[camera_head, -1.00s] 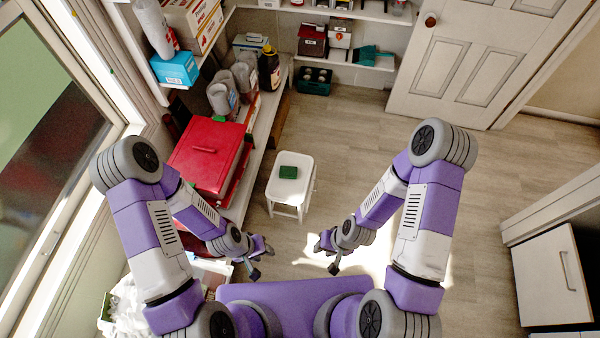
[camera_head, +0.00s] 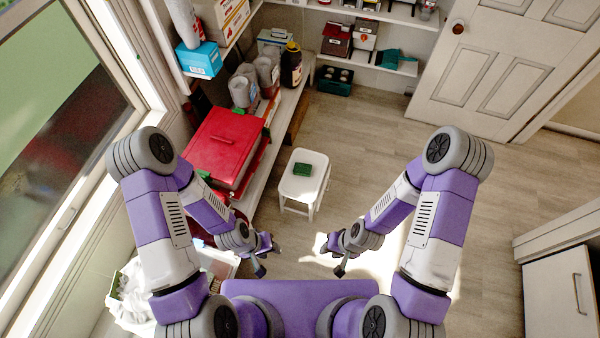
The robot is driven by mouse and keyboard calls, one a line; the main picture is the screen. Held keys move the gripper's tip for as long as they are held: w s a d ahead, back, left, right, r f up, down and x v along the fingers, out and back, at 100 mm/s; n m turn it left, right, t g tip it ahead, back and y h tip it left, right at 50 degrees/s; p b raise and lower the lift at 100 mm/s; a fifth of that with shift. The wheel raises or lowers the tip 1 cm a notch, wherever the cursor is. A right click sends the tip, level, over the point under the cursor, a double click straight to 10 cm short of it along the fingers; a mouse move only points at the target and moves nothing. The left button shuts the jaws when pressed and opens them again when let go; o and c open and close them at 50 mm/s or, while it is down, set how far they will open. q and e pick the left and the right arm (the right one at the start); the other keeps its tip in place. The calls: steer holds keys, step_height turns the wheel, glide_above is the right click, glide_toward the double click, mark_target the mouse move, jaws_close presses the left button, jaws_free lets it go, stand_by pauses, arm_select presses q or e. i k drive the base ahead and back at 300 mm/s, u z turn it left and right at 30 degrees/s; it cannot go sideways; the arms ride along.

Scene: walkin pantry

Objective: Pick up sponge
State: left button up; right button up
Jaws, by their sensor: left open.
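A small green sponge (camera_head: 302,169) lies flat on the seat of a white stool (camera_head: 313,187), near its middle. The stool stands on the floor ahead of me. My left gripper (camera_head: 268,258) is open and empty, nearer to me than the stool and a little to its left in the picture. My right gripper (camera_head: 332,258) is also on the near side of the stool, apart from it and the sponge; its fingers are small here and their opening is hard to judge. Nothing hides the sponge.
A window (camera_head: 60,140) is at far left, a white door (camera_head: 490,75) at back right, a cabinet (camera_head: 560,295) at right. The wooden floor right of the stool is clear.

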mark_target(302, 170)
steer(key=u, duration=0.55)
steer(key=k, duration=1.25)
steer(key=z, duration=0.3)
steer(key=i, duration=1)
steer(key=z, duration=0.95)
steer(key=i, duration=1.6)
steer(key=u, duration=0.3)
